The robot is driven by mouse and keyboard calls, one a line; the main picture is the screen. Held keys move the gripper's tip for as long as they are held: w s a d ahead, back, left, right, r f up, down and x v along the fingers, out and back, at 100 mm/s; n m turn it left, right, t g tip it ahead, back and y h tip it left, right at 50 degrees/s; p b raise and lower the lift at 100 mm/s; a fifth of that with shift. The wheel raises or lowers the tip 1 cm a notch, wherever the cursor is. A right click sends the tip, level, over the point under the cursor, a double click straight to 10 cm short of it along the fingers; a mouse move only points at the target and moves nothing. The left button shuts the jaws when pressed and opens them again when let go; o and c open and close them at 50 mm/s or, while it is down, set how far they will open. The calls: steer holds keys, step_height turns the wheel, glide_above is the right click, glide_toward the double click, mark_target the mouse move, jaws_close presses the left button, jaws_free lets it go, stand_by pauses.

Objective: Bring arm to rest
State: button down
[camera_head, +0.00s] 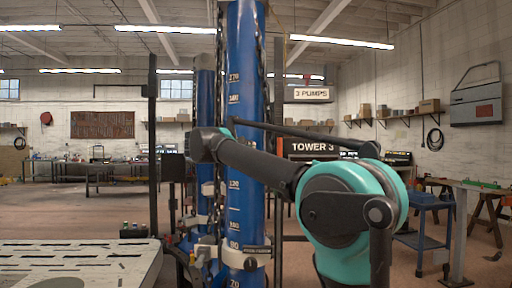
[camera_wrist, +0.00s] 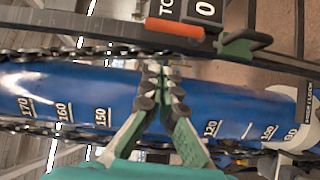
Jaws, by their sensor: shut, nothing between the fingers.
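My gripper (camera_wrist: 160,88) shows in the wrist view with its green and grey fingers together and nothing between them. It is in front of a blue column (camera_wrist: 75,95) with white height marks. I cannot tell whether the fingertips touch it. In the head view the same kind of blue column (camera_head: 245,90) stands upright near the middle. My teal and black arm (camera_head: 340,215) is bent in front of and beside it, on the right. I cannot make out my gripper there.
A second blue column (camera_head: 205,100) stands just behind. A pale slotted table (camera_head: 75,265) is at the lower left. A blue cart (camera_head: 425,215) and a workbench (camera_head: 480,186) are at right. A TOWER 3 sign (camera_head: 312,147) hangs behind my arm. Open floor lies at left.

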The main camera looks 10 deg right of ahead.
steer(key=shift+v, duration=0.8)
steer(key=shift+f, duration=0.1)
steer(key=s+d+f+m+g+y, duration=0.15)
steer(key=s+d+f, duration=0.25)
steer(key=f, duration=0.8)
steer(key=s+d+f+m+g+y, duration=0.1)
steer(key=s+d+f+g+y, duration=0.25)
steer(key=f, duration=0.95)
steer(key=s+d+f+m+g+y, duration=0.15)
steer(key=s+d+f, duration=0.35)
steer(key=f, duration=0.7)
steer(key=s+a+f+m+y, duration=0.2)
steer(key=s+f+y, duration=0.1)
steer(key=s+f, duration=0.7)
steer(key=s+a+f+m+g+y, duration=0.1)
steer(key=s+a+f+m+y, duration=0.1)
steer(key=s+f, duration=0.9)
step_height(320, 180, down, 3)
steer(key=shift+a+f+y, duration=0.25)
steer(key=shift+a+y, duration=0.3)
steer(key=shift+a, duration=0.25)
steer(key=shift+s+g, duration=0.1)
steer(key=shift+g, duration=0.15)
